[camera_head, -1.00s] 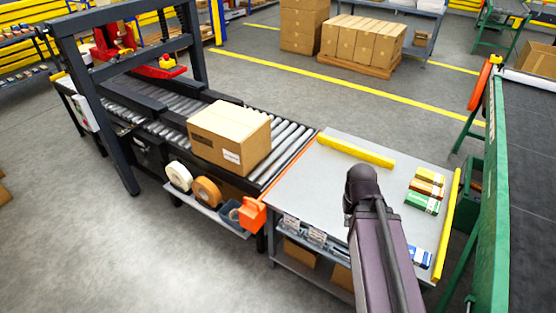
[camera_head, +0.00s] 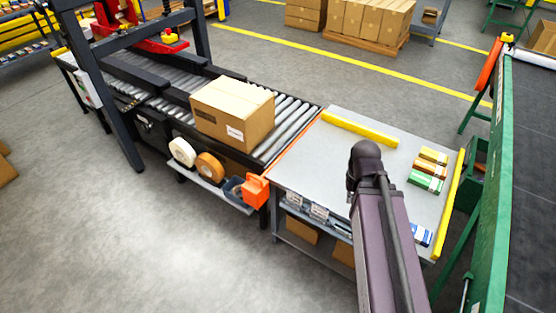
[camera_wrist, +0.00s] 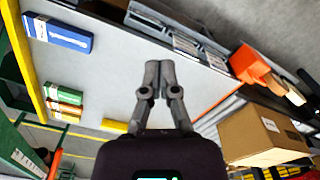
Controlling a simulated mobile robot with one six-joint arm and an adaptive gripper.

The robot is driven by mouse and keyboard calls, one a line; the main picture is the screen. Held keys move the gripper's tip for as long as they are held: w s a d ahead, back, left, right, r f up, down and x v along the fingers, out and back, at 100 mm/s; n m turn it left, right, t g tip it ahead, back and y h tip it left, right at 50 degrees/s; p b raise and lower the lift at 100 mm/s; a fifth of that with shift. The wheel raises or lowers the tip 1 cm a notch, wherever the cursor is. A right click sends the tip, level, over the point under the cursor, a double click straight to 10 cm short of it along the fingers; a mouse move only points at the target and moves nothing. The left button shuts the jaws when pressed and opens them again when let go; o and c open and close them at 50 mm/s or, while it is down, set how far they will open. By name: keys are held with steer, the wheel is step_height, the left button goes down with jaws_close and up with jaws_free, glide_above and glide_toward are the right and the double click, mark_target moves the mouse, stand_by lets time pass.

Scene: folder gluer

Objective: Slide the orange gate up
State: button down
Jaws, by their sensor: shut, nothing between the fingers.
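The orange gate (camera_head: 293,143) shows as a thin orange strip between the roller conveyor and the grey table, low against the table edge. An orange block (camera_head: 256,190) sits at its front end. In the wrist view the orange block (camera_wrist: 253,64) is at upper right, with the orange strip (camera_wrist: 222,103) running down and left from it. My gripper (camera_wrist: 160,70) is shut and empty over the grey tabletop, apart from the gate and to its left in the wrist view. In the head view only my arm shows; the gripper is hidden.
A cardboard box (camera_head: 232,112) stands on the rollers beside the gate. The table (camera_head: 320,165) has a yellow bar (camera_head: 360,129) at the back and small cartons (camera_head: 426,180) at right. A green machine (camera_head: 495,190) stands right.

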steer(key=c, duration=0.9)
jaws_free()
steer(key=shift+c, duration=0.2)
steer(key=o, duration=0.3)
steer(key=shift+w+a+f, duration=0.15)
steer(key=shift+w, duration=0.2)
steer(key=n+g+y+b, duration=0.1)
steer(key=n+g+b, duration=0.1)
steer(key=n+b, duration=0.95)
glide_above(255, 177)
steer(key=w+d, duration=0.1)
steer(key=w, duration=0.2)
step_height(255, 177, down, 10)
steer(key=shift+s+d+n+p, duration=0.1)
steer(key=shift+d+n+p, duration=0.15)
steer(key=shift+n+p, duration=0.15)
steer(key=shift+f, duration=0.2)
steer(key=f+b, duration=0.4)
steer(key=s+a+f+b, duration=0.1)
steer(key=f+b, duration=0.3)
steer(key=b, duration=0.1)
steer(key=s+f+b, duration=0.1)
steer(key=f+b, duration=0.3)
steer(key=f, duration=0.1)
steer(key=shift+s+a+f+b, duration=0.1)
steer(key=shift+s+a+b, duration=0.1)
steer(key=shift+b, duration=0.1)
